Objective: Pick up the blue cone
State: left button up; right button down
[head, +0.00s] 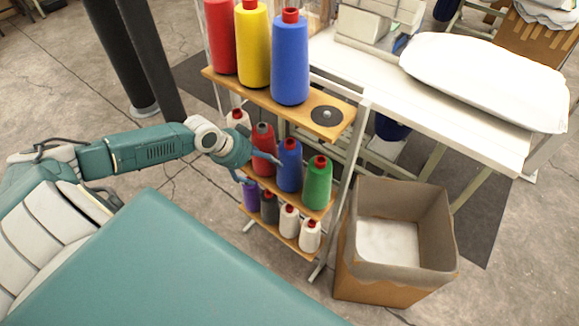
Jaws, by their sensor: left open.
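A large blue cone (290,60) stands upright on the top shelf, right of a yellow and a red cone. A smaller blue cone (290,172) stands on the middle shelf, between a red cone (265,150) and a green cone (317,184). My left gripper (262,167) is open in front of the middle shelf. It overlaps the red cone in the picture, and one finger reaches close to the smaller blue cone. I cannot tell if it touches either. My right gripper is not in view.
The wooden top shelf (240,88) has a bare dark disc at its right end. Purple, dark and white cones stand on the bottom shelf. An open cardboard box (385,290) stands right of the rack. A white table (370,75) with a pillow (485,80) is behind.

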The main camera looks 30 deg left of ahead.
aim_at(285, 150)
pick_arm(q)
jog(key=w, duration=0.1)
jog(key=w+d+b, duration=0.1)
jog(key=w, duration=0.1)
jog(key=w+d, duration=0.1)
jog(key=w, duration=0.1)
jog(key=shift+w+f, duration=0.1)
jog(key=shift+f, duration=0.05)
jog(key=w+b, duration=0.1)
jog(key=w+d+b, duration=0.1)
jog(key=w, duration=0.1)
jog(key=w+f+b, duration=0.1)
jog(key=shift+w+d+b, duration=0.2)
jog(key=shift+d+b, duration=0.15)
jog(key=shift+b, duration=0.05)
jog(key=shift+w+f, duration=0.15)
jog(key=shift+w, duration=0.05)
jog(key=shift+s+r, duration=0.1)
jog(key=shift+r, duration=0.1)
jog(key=c, duration=1.9)
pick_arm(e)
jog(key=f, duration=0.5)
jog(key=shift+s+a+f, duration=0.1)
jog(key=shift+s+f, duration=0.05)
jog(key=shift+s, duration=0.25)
